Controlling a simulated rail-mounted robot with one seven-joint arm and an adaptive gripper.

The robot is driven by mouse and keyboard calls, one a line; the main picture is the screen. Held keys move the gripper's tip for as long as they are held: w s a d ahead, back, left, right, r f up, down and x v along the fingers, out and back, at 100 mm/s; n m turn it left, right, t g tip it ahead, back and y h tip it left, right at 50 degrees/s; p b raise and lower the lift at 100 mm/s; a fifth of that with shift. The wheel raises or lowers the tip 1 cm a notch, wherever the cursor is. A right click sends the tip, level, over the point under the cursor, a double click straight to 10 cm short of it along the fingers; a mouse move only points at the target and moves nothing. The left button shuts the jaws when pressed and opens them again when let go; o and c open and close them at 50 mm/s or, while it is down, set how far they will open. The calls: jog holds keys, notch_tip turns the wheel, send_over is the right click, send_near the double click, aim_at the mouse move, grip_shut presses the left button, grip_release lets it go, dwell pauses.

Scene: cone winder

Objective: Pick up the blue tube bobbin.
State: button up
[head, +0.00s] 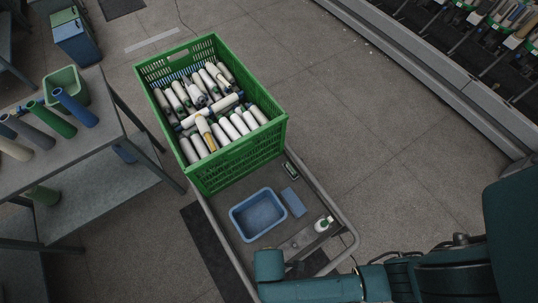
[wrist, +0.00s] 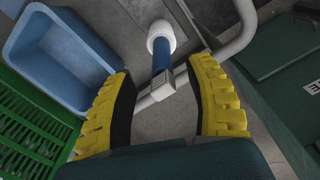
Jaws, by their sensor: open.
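In the wrist view, a blue tube-like piece with a white end (wrist: 162,57) lies between the two yellow-padded fingers of my gripper (wrist: 160,72). The fingers are open and stand apart on either side of it, with no visible contact. A grey block-like part shows at its near end. In the head view my gripper cannot be made out; my arm fills the bottom right, and I cannot pick out this blue piece there. A larger blue tube (head: 75,107) is on the table at left, beside a green tube (head: 52,119).
The blue tub (head: 258,214) stands on the grey cart (head: 228,238); it also shows in the wrist view (wrist: 62,55). A green crate (head: 237,160) full of pale bobbins is behind it. A small blue block (head: 293,202) and a white-and-green item (head: 324,224) lie near the cart's right rail.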

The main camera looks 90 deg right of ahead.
notch_tip(320, 180, down, 3)
jog(key=shift+a+f+b, duration=0.1)
jog(key=shift+f+b, duration=0.05)
jog(key=shift+b, duration=0.15)
grip_shut()
